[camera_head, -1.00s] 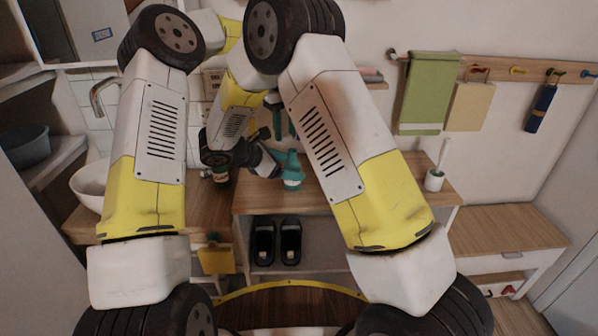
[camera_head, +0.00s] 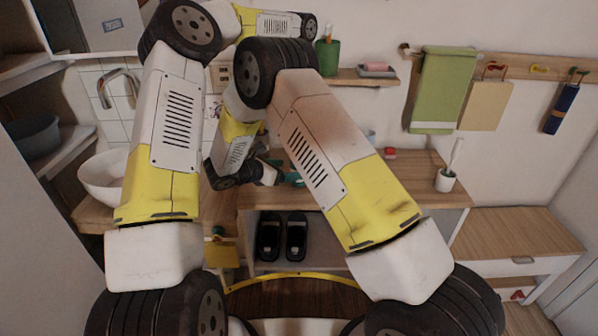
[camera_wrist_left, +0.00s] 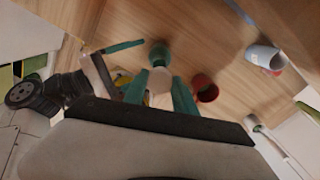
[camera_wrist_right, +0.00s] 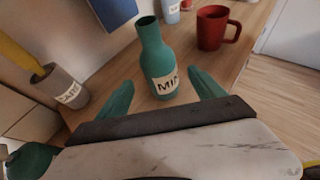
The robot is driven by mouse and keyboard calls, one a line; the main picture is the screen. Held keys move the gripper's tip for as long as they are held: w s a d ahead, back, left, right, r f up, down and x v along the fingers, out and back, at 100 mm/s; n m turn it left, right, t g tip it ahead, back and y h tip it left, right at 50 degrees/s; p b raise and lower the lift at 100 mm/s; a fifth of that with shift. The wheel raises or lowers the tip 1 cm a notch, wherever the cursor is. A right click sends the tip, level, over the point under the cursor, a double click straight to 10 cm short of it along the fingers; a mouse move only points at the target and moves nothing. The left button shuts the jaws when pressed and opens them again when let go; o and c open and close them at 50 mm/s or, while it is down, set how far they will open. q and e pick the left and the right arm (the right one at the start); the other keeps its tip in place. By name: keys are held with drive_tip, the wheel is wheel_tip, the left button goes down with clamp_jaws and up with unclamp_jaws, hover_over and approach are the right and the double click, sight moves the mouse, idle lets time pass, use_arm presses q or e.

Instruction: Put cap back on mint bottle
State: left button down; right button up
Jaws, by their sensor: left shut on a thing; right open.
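The green mint bottle (camera_wrist_right: 156,58) stands upright on the wooden counter, its mouth open, with a white label reading "MIN". My right gripper (camera_wrist_right: 162,92) is open, its green fingers on either side of the bottle's near side, with gaps visible. In the head view the right gripper (camera_head: 288,180) is low over the counter, partly behind my arm. In the left wrist view my left gripper (camera_wrist_left: 159,98) is shut on a small pale thing, probably the cap (camera_wrist_left: 160,84). The bottle's top (camera_wrist_left: 158,54) shows just beyond it. The left gripper is hidden in the head view.
A red mug (camera_wrist_right: 212,28) stands right of the bottle, near the counter edge. A grey cup (camera_wrist_right: 64,88) is to its left. A white cup (camera_head: 445,180) with a brush stands at the counter's right. A basin (camera_head: 102,178) is at the left.

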drive_tip(key=x, duration=0.9)
drive_tip(key=shift+d, duration=0.1)
clamp_jaws()
